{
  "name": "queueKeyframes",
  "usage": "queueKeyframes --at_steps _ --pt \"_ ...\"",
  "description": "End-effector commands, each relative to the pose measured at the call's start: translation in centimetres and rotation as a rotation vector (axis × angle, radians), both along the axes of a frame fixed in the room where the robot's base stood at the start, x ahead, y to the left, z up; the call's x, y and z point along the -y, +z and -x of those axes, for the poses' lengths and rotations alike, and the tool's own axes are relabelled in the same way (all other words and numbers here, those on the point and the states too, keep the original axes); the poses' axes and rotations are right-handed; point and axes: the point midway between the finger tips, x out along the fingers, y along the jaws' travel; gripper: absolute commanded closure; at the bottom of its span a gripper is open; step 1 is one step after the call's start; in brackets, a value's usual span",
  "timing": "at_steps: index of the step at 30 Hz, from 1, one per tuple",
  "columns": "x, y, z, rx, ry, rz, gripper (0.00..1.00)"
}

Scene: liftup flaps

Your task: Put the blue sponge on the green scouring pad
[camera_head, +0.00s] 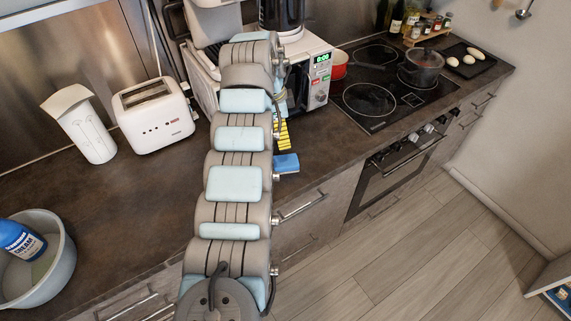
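The blue sponge (287,163) shows just right of my arm, at the counter's front edge; its left part is hidden behind the arm. I cannot tell whether it rests on the counter or is held. My gripper is not visible; my arm rises through the middle of the view and covers that area. I cannot make out the green scouring pad for sure. A pale greenish patch (41,265) lies in the grey basin (66,265) at the lower left, too unclear to name.
A white toaster (154,116), a white jug (86,127) and a microwave (318,76) stand along the back. A yellow-black striped item (284,134) is partly hidden by my arm. The left counter (120,205) is clear.

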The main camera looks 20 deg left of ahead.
Motion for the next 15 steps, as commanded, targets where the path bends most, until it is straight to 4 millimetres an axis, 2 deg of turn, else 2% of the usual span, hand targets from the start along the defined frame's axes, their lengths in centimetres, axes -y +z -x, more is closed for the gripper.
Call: queueKeyframes --at_steps 1,9,15 --pt "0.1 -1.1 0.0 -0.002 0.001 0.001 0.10" --pt "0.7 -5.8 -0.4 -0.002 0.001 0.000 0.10" --pt "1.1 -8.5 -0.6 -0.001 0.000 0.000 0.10"
